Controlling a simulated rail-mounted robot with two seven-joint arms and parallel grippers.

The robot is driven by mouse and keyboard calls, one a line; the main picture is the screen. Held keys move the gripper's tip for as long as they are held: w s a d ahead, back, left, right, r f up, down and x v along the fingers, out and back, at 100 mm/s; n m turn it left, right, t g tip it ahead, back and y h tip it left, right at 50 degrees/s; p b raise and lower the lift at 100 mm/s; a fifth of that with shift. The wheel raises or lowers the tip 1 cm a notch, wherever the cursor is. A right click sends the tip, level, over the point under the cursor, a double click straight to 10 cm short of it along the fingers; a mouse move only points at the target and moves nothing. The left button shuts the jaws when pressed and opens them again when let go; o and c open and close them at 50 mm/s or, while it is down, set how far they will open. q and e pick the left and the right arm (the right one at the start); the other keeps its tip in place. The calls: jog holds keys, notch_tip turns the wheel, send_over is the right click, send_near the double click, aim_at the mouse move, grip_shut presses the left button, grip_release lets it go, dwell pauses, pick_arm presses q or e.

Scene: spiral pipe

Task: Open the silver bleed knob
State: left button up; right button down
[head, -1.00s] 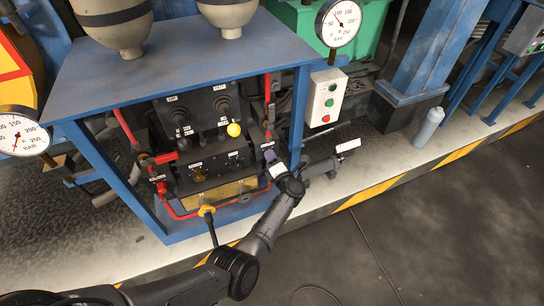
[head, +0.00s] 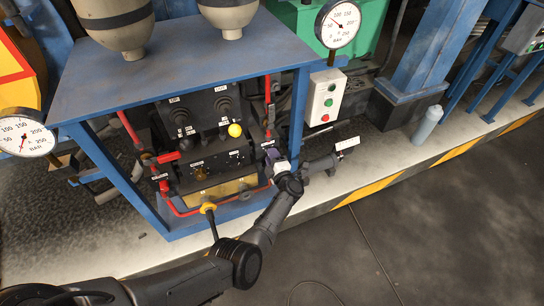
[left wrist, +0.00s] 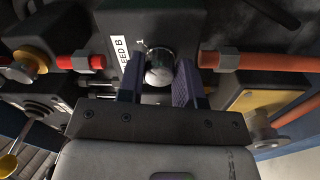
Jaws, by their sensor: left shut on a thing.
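The silver bleed knob (left wrist: 158,66) sits in the middle of the left wrist view, on a dark block beside a white label reading "BLEED B" in its visible part. My left gripper (left wrist: 160,78) has its two purple-grey fingers on either side of the knob and is shut on it. In the head view my left gripper (head: 273,156) is at the right side of the dark valve panel (head: 205,165), low inside the blue frame. There the gripper and wrist hide the knob. My right gripper does not show.
A blue frame (head: 180,70) surrounds the panel. Red pipes (left wrist: 85,62) run close to the gripper in the wrist view. A yellow ball-topped lever (head: 235,130) and a yellow-collared handle (head: 209,208) are nearby. A switch box (head: 325,97) is on the right. The front floor is clear.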

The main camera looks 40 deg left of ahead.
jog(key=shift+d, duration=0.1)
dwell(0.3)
pick_arm(q)
jog(key=o, duration=0.9)
jog(key=shift+o, duration=0.2)
jog(key=shift+d, duration=0.1)
